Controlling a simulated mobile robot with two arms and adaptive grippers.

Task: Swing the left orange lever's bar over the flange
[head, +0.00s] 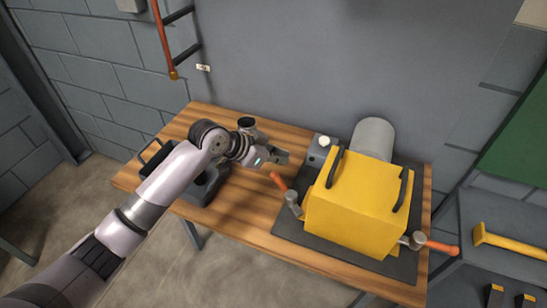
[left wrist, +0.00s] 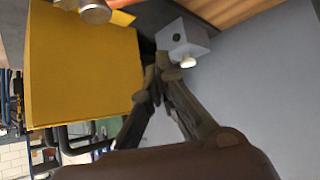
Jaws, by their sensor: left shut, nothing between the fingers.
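A yellow casing (head: 352,212) with two black handles sits on a dark mat (head: 290,229). The left lever's orange grip (head: 278,181) points up and left from its grey metal bar (head: 293,203) at the casing's left side. A rounded metal part at the top edge of the left wrist view (left wrist: 95,10) seems to belong to it. The right lever's orange grip (head: 441,248) points right. I cannot make out the flange clearly. My left gripper (head: 287,157) is shut and empty, above and apart from the left grip. My right gripper is not in view.
A small grey box (head: 318,152) with a pale button stands behind the left lever; it also shows in the left wrist view (left wrist: 183,42). A grey cylinder (head: 374,138) is behind the casing. A dark tray (head: 157,157) lies beneath my left arm.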

